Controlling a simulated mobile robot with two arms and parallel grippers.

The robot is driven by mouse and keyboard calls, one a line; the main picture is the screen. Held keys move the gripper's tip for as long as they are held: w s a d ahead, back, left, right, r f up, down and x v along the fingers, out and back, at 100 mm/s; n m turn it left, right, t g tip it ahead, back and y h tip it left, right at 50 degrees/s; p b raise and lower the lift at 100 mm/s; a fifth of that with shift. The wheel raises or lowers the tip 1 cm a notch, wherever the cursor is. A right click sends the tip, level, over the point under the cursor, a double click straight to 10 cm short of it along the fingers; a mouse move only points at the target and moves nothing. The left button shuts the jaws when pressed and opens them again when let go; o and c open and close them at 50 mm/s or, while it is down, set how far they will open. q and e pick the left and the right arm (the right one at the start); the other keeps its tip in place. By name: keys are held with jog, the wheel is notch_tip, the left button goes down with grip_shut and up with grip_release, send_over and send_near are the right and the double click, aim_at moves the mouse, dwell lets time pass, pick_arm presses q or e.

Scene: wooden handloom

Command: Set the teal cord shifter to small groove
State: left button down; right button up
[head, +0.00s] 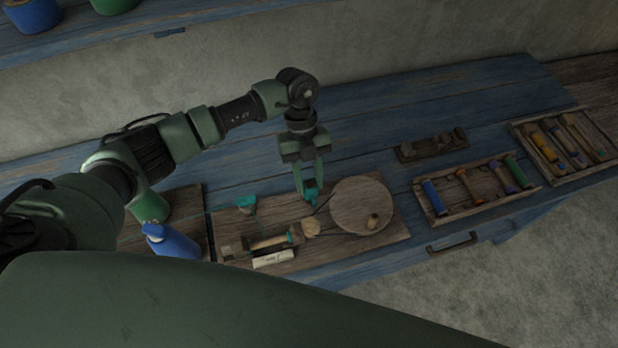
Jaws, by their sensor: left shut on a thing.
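The winder board (395,237) lies on the blue table and bears a large round wooden wheel (352,200). My left gripper (311,188) comes down from above, just left of the wheel, with its fingers shut on the teal cord shifter (312,197). A thin dark cord runs close to the shifter, between the wheel and a small pale wooden pulley (311,228). The grooves are too small to tell apart, so I cannot tell which one the cord is in. My right gripper is not in view.
A teal holder (247,204) and a spindle (268,242) stand on the board's left part, with a pale label block (273,259) in front. Bobbin trays (477,207) and a dark rack (432,147) lie right.

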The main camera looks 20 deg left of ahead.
pick_arm(q)
jog(key=shift+w, duration=0.1)
dwell(0.6)
notch_tip(320, 180, up, 3)
jog(key=shift+f+p, duration=0.2)
jog(key=shift+p, duration=0.65)
jog(key=shift+w+f, duration=0.1)
jog(key=shift+w, duration=0.05)
jog(key=c, duration=1)
grip_release()
jog(key=shift+s, duration=0.2)
jog(key=shift+w, duration=0.1)
jog(key=shift+w+a+r+b, duration=0.1)
jog(key=shift+w+r+b, duration=0.05)
jog(key=shift+r+b, duration=0.2)
jog(key=b+v, duration=0.2)
jog(key=v, duration=0.5)
